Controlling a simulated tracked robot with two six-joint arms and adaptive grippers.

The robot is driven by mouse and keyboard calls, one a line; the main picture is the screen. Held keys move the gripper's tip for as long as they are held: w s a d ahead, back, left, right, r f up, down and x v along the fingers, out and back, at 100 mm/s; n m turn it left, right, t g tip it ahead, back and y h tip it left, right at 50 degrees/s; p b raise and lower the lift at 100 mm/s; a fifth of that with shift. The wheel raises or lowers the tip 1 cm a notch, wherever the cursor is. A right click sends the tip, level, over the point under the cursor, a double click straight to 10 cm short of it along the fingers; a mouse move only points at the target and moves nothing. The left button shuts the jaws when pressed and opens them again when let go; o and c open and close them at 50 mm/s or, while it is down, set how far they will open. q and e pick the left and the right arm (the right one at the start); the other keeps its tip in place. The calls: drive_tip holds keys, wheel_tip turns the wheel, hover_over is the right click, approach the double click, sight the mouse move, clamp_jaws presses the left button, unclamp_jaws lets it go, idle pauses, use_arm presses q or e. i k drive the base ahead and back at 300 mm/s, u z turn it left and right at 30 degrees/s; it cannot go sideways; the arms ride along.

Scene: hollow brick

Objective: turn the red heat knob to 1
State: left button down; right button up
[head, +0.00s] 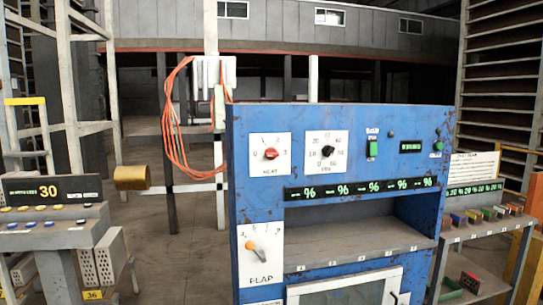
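The red heat knob (271,153) sits on a white plate (270,167) marked HEAT, at the upper left of the blue control panel (263,211). A 3 shows at the right of its scale; the other marks are too small to read surely. I cannot tell which mark the knob points to. Nothing touches the knob. Neither of my grippers shows in the head view.
A black knob (327,151) is right of the heat knob, and an orange FLAP lever (251,245) is below it. A green switch (373,148) is farther right. Orange cables (172,125) hang behind the panel's left. Consoles stand on both sides.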

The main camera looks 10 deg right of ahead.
sight(270, 154)
drive_tip(key=u, duration=0.05)
drive_tip(key=i, duration=1)
drive_tip(key=z, duration=0.1)
